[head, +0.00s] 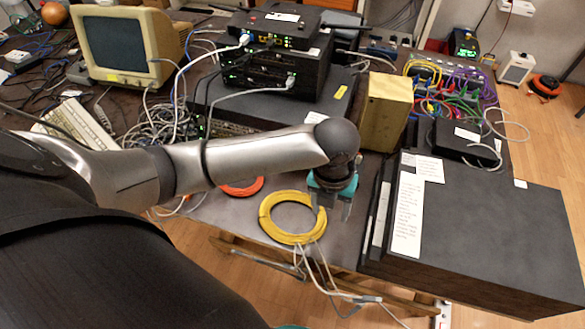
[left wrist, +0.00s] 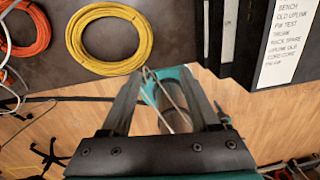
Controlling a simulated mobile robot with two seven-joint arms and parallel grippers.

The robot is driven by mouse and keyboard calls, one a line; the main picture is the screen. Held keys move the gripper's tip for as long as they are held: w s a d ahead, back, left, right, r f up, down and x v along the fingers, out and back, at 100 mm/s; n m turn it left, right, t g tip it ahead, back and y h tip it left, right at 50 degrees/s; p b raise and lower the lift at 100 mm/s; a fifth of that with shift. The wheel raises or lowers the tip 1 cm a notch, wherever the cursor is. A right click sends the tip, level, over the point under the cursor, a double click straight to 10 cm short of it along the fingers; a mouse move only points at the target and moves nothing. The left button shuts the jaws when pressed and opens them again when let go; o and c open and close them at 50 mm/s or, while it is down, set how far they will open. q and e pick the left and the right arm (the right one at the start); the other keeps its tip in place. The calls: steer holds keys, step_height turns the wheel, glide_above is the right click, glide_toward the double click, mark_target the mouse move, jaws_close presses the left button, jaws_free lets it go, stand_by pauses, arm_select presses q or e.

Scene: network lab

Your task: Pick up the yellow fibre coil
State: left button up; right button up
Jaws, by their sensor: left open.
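The yellow fibre coil (head: 268,222) lies flat near the front edge of the dark bench, in the middle of the head view. It also shows whole at the top left of the left wrist view (left wrist: 75,42). My left gripper (head: 335,207) is just right of the coil, pointing down, with its fingers apart. In the left wrist view the open fingers (left wrist: 164,76) have nothing held between them, with the coil beyond and to the left. I cannot tell how high the fingertips are above the bench. My right gripper is not in view.
An orange coil (head: 243,188) lies left of the yellow one, partly behind my arm. Dark labelled binders or panels (head: 405,215) stand to the right. A yellowish box (head: 385,112) and stacked network gear (head: 275,75) stand behind. Loose pale cables hang over the front edge.

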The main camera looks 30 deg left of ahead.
arm_select(q)
steer(key=a+r+m, duration=0.1)
steer(key=a+m, duration=0.1)
steer(key=b, duration=0.2)
glide_above(316, 231)
steer(key=shift+m+y, duration=0.3)
steer(key=shift+m, duration=0.1)
steer(key=f, duration=1)
steer(key=shift+s+d, duration=0.15)
steer(key=shift+d, duration=0.05)
steer(key=f, duration=0.1)
steer(key=f+b, duration=0.1)
steer(key=f, duration=0.3)
steer(key=shift+a, duration=0.25)
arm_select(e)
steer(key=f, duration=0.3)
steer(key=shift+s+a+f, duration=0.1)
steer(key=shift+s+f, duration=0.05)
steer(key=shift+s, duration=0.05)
arm_select(q)
jaws_close()
